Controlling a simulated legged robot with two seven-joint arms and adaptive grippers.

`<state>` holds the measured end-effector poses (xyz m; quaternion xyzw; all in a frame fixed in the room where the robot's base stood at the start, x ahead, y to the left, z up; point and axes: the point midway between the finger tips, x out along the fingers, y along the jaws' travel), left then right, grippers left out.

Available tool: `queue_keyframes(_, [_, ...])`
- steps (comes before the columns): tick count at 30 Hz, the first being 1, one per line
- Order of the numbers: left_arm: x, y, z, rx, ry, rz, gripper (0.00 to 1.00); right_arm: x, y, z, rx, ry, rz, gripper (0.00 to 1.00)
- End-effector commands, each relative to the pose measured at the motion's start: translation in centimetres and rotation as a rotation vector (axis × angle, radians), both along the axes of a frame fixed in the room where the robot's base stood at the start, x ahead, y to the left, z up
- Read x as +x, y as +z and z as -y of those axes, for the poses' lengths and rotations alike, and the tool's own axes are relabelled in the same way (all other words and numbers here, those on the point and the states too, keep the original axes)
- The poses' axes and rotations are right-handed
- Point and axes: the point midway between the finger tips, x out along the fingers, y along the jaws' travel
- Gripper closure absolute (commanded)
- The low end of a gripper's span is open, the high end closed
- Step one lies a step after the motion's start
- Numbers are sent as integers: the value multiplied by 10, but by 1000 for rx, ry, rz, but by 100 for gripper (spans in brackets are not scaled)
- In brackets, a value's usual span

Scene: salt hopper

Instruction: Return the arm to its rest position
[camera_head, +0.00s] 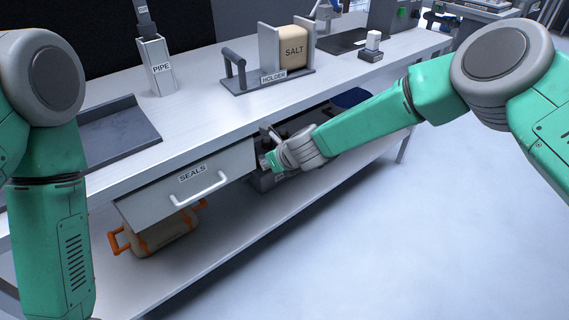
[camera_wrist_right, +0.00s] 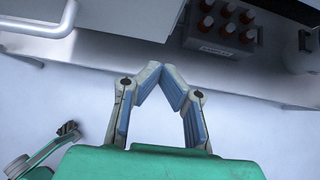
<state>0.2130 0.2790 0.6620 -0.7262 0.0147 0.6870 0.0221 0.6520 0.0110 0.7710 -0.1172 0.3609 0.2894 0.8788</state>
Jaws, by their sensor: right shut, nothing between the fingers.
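My right arm (camera_head: 375,120) reaches in from the right in the head view, to the front of the bench. My right gripper (camera_head: 266,160) is beside the right end of the SEALS drawer (camera_head: 170,190). In the right wrist view the gripper (camera_wrist_right: 161,68) has its fingertips together and holds nothing. My left arm (camera_head: 50,220) hangs down at the left edge of the head view; its gripper is outside that view.
The bench top (camera_head: 205,115) carries a PIPE stand (camera_head: 156,70), a SALT block (camera_head: 291,48) in a holder (camera_head: 270,80) and a grey tray (camera_head: 115,132). An orange-handled case (camera_head: 160,233) sits on the lower shelf. Floor at right is clear.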

Motion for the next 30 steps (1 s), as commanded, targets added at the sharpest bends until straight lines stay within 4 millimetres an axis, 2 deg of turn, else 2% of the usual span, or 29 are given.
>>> queue_keyframes(9, [0, 6, 0, 0, 1, 1, 18, -35, 38, 21, -2, 4, -2, 100])
queue_keyframes(15, [0, 7, 0, 0, 1, 0, 18, -45, 49, 29, -3, 4, -4, 100])
queue_keyframes(20, [0, 7, 0, 0, 1, 1, 18, -48, 49, 32, -7, 9, -3, 100])
queue_keyframes(23, [0, 7, 0, 0, 0, 0, 18, -62, 35, 34, -71, 73, 9, 100])
queue_keyframes(26, [0, 7, 0, 0, 0, 0, 18, -95, 2, 46, -228, 236, 42, 100])
queue_keyframes(29, [0, 7, 0, 0, 0, 0, 18, -146, -41, 71, -450, 503, 88, 100])
queue_keyframes(30, [0, 7, 0, 0, 0, 0, 18, -170, -58, 85, -540, 629, 107, 100])
